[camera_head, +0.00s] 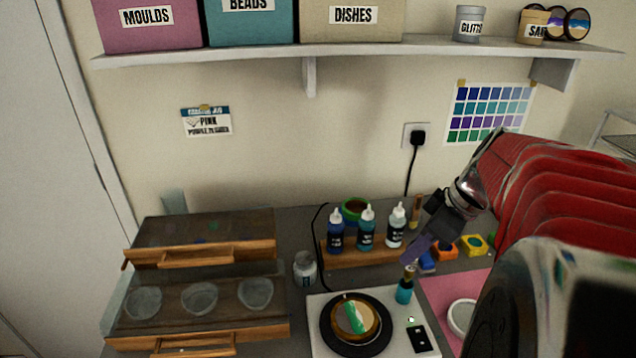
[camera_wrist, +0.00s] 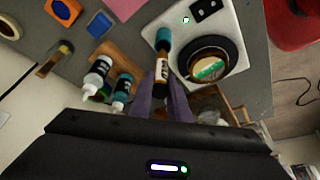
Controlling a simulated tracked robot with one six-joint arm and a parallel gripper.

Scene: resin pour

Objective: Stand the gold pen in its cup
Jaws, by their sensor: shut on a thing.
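My gripper (camera_head: 410,258), with purple fingers, is shut on the gold pen (camera_head: 409,271). In the wrist view the pen (camera_wrist: 161,72) shows a pale label and stands out between the fingertips (camera_wrist: 162,92). The small teal cup (camera_head: 404,292) stands by the upper right corner of the white scale, directly below my gripper. It also shows in the wrist view (camera_wrist: 163,39), in line with the pen's far end. The pen looks roughly upright and its lower end meets the cup's mouth in both views. I cannot tell how deep it sits.
The white scale (camera_head: 318,310) carries a round dark dish with a green and white patch. A wooden rack (camera_head: 374,255) of dropper bottles stands close behind. Orange and yellow blocks (camera_head: 474,243) and a pink mat (camera_head: 450,296) lie right. A wooden drawer unit (camera_head: 200,341) fills the left.

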